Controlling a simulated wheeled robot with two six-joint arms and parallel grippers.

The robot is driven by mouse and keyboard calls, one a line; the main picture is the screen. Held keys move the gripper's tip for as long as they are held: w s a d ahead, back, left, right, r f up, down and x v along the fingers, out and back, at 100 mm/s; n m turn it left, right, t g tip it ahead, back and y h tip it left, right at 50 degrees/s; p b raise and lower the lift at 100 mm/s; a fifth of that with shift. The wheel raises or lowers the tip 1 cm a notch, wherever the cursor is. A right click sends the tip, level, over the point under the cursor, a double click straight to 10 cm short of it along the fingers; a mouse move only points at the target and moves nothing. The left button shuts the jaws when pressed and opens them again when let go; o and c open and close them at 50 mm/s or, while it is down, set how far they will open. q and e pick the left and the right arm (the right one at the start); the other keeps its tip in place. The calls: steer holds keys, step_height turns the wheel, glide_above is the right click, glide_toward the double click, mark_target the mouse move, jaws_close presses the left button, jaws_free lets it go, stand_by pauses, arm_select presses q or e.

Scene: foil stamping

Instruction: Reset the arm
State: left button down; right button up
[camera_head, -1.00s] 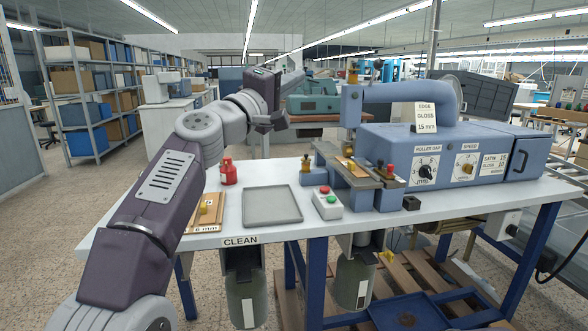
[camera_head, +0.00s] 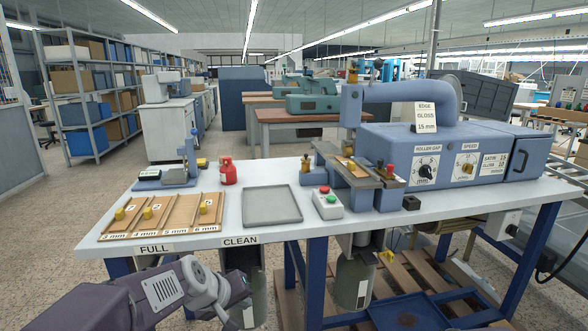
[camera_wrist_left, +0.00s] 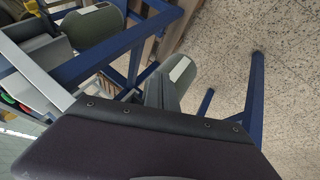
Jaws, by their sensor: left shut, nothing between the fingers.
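My left arm is folded low at the bottom left of the head view, in front of the table's front edge. My left gripper (camera_head: 236,300) is below the tabletop and apart from it, near the canister under the CLEAN label (camera_head: 240,241). It is shut and holds nothing. In the left wrist view, the dark gripper body fills the bottom, with the table's blue legs (camera_wrist_left: 256,95) and the speckled floor beyond. My right gripper is not in view.
The table (camera_head: 290,228) bears a wooden board with brass knobs (camera_head: 160,217), a red bottle (camera_head: 228,172), a grey tray (camera_head: 272,205), a button box (camera_head: 327,203) and a blue stamping machine (camera_head: 400,150). Canisters (camera_head: 355,282) hang under its front edge.

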arm_select(q)
steer(key=s+a+f+m+g+y, duration=0.1)
steer(key=s+a+f+m+g, duration=0.15)
steer(key=s+f, duration=0.6)
steer(key=s+a+f+m+g+y, duration=0.25)
steer(key=s+f, duration=0.35)
steer(key=s, duration=0.5)
step_height(320, 180, up, 25)
steer(key=p, duration=2.4)
steer(key=shift+w+a+g+h, duration=0.3)
steer(key=shift+a+h, duration=0.05)
steer(key=shift+a, duration=0.05)
